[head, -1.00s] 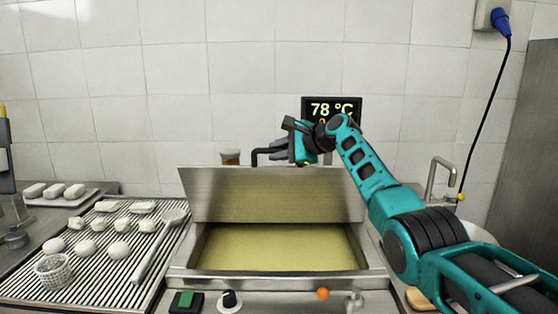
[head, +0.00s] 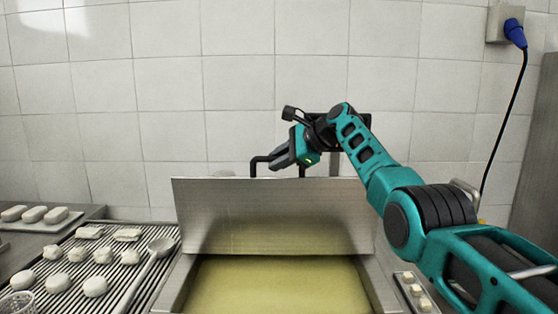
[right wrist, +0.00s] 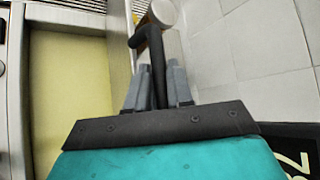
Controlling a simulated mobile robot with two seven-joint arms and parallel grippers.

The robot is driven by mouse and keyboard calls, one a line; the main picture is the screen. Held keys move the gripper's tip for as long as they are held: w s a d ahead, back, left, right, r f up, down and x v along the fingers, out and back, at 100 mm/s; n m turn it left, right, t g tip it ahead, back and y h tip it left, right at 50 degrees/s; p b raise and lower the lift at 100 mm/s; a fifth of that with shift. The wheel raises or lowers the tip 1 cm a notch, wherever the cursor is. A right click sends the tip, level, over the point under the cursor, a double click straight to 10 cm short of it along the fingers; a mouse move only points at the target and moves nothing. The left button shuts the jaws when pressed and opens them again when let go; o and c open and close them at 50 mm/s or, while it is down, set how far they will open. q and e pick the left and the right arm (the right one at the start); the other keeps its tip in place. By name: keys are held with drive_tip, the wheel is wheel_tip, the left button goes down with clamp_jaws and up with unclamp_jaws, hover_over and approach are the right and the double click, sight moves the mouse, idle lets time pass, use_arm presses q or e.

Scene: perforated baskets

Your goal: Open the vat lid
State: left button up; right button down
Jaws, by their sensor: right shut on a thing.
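The vat lid (head: 272,218) is a brushed steel panel standing raised, close to upright, at the back of the open vat (head: 168,296). Yellowish liquid (head: 275,287) shows in the vat below it, and also at the left of the right wrist view (right wrist: 72,90). A black bar handle (head: 257,162) sits at the lid's top edge. My right gripper (head: 284,160) is shut on this handle; in the right wrist view its grey fingers (right wrist: 158,88) lie on both sides of the black bar (right wrist: 156,58). My left gripper is not in view.
A ribbed draining board (head: 60,245) at the left holds several white pieces and a ladle (head: 148,268). A small tray (head: 412,292) lies right of the vat. The tiled wall (head: 240,80) stands close behind the lid. A blue plug with a black cord (head: 515,35) hangs at the right.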

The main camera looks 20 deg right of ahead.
drive_tip(key=shift+f, duration=0.25)
drive_tip(key=c, duration=1.1)
unclamp_jaws()
drive_tip(key=shift+d, duration=0.1)
drive_tip(key=shift+r, duration=0.1)
drive_tip(key=shift+s+d+r+b, duration=0.2)
drive_tip(key=shift+s+d+b, duration=0.05)
drive_tip(key=shift+b, duration=0.15)
drive_tip(key=b+v, duration=0.2)
drive_tip(key=v, duration=1)
